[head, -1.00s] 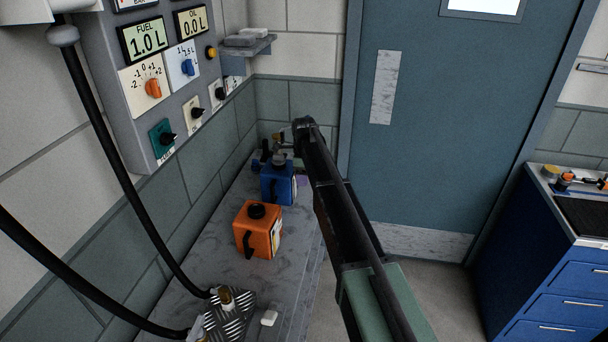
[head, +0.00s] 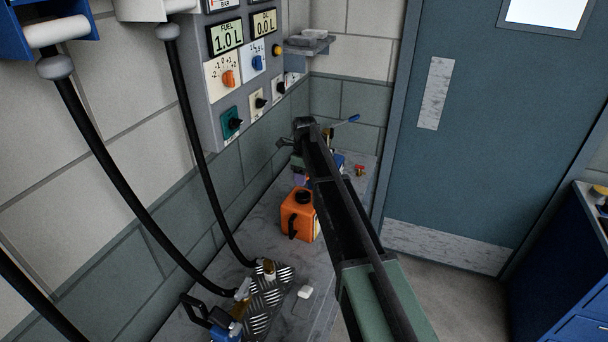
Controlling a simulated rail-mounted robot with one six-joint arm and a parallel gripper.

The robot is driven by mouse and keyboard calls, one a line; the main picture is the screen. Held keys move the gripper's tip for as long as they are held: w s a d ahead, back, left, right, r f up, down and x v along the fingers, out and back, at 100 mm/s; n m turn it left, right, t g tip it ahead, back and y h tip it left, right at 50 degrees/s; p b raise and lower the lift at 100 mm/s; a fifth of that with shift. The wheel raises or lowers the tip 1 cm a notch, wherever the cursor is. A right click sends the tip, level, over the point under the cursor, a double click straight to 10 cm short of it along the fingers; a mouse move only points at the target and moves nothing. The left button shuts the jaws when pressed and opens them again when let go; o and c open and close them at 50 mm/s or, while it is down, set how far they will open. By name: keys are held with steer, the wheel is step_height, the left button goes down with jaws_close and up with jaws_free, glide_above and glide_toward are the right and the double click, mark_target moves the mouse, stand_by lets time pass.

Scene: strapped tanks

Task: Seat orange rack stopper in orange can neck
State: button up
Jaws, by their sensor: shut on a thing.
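The orange can (head: 291,222) stands upright on the grey bench along the left wall, with a round black top at its neck (head: 303,197). My arm covers its right side. My gripper (head: 290,143) is beyond and above the orange can, at the far end of my arm. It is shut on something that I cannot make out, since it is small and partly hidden. I cannot pick out the orange stopper or its rack. A blue can (head: 338,160) is mostly hidden behind my arm.
A blue-handled thing (head: 347,119) shows just right of my gripper. A small red item (head: 360,168) lies on the bench (head: 262,222). Two black hoses (head: 205,150) hang at left near a metal tread plate (head: 270,290). A control panel (head: 215,110) is on the wall. A blue-grey door stands right.

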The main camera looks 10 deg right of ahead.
steer(key=b, duration=0.5)
glide_above(304, 199)
steer(key=shift+w+f, duration=0.15)
steer(key=shift+f, duration=2.55)
steer(key=shift+f+b, duration=0.8)
steer(key=shift+f, duration=0.05)
steer(key=o, duration=1)
steer(key=shift+r, duration=0.15)
step_height(304, 199, up, 11)
steer(key=p, duration=1.1)
steer(key=shift+f, duration=0.2)
